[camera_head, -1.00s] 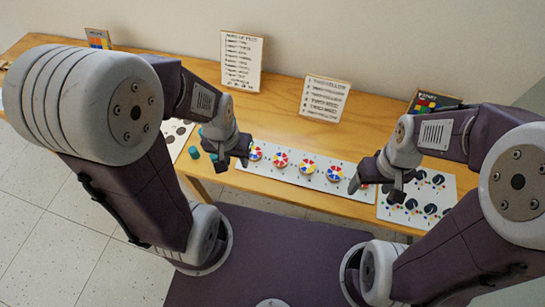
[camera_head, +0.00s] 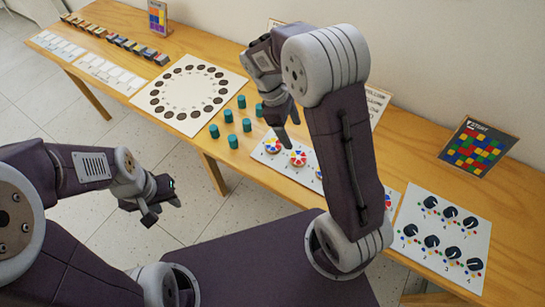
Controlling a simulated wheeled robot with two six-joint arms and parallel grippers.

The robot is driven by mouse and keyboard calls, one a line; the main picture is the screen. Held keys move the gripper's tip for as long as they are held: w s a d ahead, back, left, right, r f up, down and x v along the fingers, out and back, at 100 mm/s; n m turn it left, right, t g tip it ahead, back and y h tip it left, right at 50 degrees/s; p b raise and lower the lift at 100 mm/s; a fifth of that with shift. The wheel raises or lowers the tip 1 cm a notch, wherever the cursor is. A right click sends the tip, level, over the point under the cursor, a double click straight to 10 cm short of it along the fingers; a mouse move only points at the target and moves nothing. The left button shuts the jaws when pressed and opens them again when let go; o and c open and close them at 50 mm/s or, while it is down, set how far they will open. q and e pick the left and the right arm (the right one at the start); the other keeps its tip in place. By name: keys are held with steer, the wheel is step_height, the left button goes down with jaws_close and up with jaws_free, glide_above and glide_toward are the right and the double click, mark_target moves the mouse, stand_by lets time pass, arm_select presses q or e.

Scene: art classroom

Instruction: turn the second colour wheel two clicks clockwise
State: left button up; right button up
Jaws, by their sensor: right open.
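A white strip (camera_head: 263,154) on the table carries a row of round multicoloured wheels. The leftmost wheel (camera_head: 272,145) and the second wheel (camera_head: 298,158) from the left show clearly. A third (camera_head: 319,173) and one further right (camera_head: 388,200) are partly hidden by my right arm. My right gripper (camera_head: 288,129) is open, pointing down, and appears above the two leftmost wheels. I cannot see it touch either. My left gripper (camera_head: 162,203) hangs in front of the table, away from the wheels. Its jaw gap is unclear.
Several teal cylinders (camera_head: 247,125) stand left of the wheels. A board with a ring of dark discs (camera_head: 186,94) lies beyond them. A panel of black dials (camera_head: 443,238) lies at right. A coloured-grid sign (camera_head: 477,147) stands behind it.

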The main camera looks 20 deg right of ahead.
mark_target(298, 157)
arm_select(q)
steer(key=shift+f+b, duration=0.35)
steer(key=shift+f, duration=0.35)
arm_select(e)
steer(key=f, duration=0.3)
steer(key=shift+s+a+f, duration=0.15)
steer(key=shift+a, duration=0.2)
steer(key=x, duration=0.4)
steer(key=b+x, duration=0.1)
steer(key=x, duration=0.3)
steer(key=shift+s+d+f, duration=0.15)
steer(key=shift+s+f, duration=0.15)
arm_select(q)
steer(key=shift+f, duration=0.65)
arm_select(e)
steer(key=shift+c, duration=0.3)
